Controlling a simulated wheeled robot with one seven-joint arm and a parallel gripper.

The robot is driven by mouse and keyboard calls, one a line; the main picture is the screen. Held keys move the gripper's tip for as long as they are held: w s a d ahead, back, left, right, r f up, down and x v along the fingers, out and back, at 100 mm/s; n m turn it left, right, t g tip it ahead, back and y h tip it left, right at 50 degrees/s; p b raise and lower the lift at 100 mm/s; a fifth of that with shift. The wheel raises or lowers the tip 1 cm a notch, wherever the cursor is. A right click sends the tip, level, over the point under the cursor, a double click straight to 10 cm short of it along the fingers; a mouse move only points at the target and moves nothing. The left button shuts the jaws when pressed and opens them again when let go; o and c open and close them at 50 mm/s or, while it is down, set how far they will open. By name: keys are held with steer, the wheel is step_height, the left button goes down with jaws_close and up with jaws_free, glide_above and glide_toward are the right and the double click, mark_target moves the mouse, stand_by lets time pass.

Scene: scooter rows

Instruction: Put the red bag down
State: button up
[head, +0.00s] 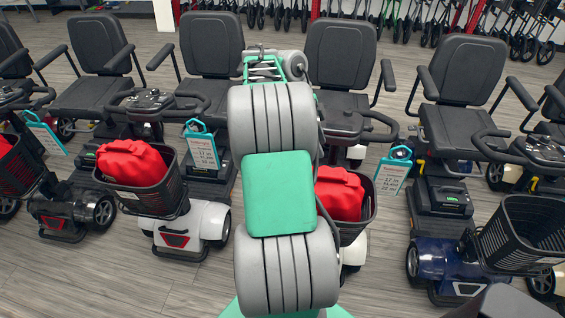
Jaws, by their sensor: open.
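Three red bags show. One red bag (132,162) sits in the black basket (150,197) of a white scooter left of my arm. Another red bag (340,193) sits in a basket just right of my arm, which hides part of both. A third red bag (5,147) is at the left edge, cut off by the frame. My gripper (264,68) is at the far end of my arm, in front of a seat back. It is open, and no bag shows in it. Its fingertips are small and hard to make out.
Scooters with black seats stand in a close row. An empty black basket (525,235) is on the blue scooter (440,260) at right. Teal price tags (201,147) hang from the handlebars. Bare wood floor (110,270) lies in front; folded walkers line the back.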

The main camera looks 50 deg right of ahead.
steer(key=w+a+r+n+t+h, duration=0.1)
steer(key=w+a+r+n+t, duration=0.25)
steer(key=w+a+n, duration=0.75)
steer(key=s+a+n+t+y, duration=0.2)
steer(key=a+n, duration=1.7)
steer(key=a, duration=1.1)
steer(key=shift+s+a+n+t+y, duration=0.2)
steer(key=shift+n+t+y, duration=0.25)
steer(key=shift+t, duration=0.6)
steer(key=shift+f, duration=0.1)
